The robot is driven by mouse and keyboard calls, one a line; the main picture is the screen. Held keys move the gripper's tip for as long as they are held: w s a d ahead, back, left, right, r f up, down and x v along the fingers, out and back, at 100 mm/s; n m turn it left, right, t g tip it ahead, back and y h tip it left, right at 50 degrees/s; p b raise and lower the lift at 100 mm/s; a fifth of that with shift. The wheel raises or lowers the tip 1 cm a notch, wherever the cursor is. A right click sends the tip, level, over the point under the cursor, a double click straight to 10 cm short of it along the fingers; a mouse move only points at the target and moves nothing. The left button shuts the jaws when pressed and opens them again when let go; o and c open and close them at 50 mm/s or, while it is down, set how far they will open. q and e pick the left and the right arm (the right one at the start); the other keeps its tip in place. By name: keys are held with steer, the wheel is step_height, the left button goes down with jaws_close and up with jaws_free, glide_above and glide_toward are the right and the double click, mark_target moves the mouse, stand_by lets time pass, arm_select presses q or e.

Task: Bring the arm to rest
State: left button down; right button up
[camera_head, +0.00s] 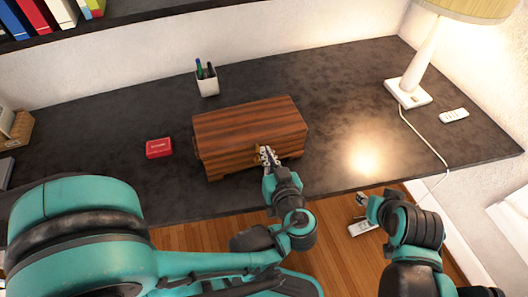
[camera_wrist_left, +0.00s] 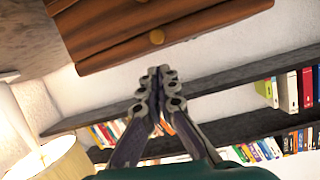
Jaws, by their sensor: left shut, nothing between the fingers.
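My left gripper (camera_head: 266,154) is at the front of a closed wooden chest (camera_head: 250,128) on the dark desk. Its fingers are together with nothing between them. I cannot tell whether the fingers touch the chest. My right gripper (camera_head: 361,199) is low at the desk's front edge, small and partly hidden by its own arm, so its jaws are unclear.
A red box (camera_head: 159,148) and a pen cup (camera_head: 207,82) stand on the desk (camera_head: 90,120). A lamp (camera_head: 422,60), its cord and a white remote-like object (camera_head: 454,115) are at the right. A shelf of books (camera_head: 45,15) is above. The desk right of the chest is clear.

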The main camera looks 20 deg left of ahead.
arm_select(q)
steer(key=s+d+f+b, duration=0.1)
steer(key=s+d+f, duration=0.2)
steer(key=s+f, duration=0.2)
steer(key=w+a+f+m+g+h, duration=0.2)
steer(key=a+f+m+g+h, duration=0.1)
steer(key=a+g, duration=0.35)
steer(key=s+a+r+m+t+h, duration=0.1)
steer(key=a+r+h, duration=0.2)
steer(key=r+h, duration=0.1)
steer(key=shift+s+a+r+m+h, duration=0.2)
steer(key=shift+s+r+m+h, duration=0.1)
steer(key=shift+r, duration=0.3)
arm_select(e)
steer(key=shift+x, duration=0.85)
steer(key=shift+s+a, duration=0.1)
steer(key=shift+a, duration=0.05)
stand_by(0.4)
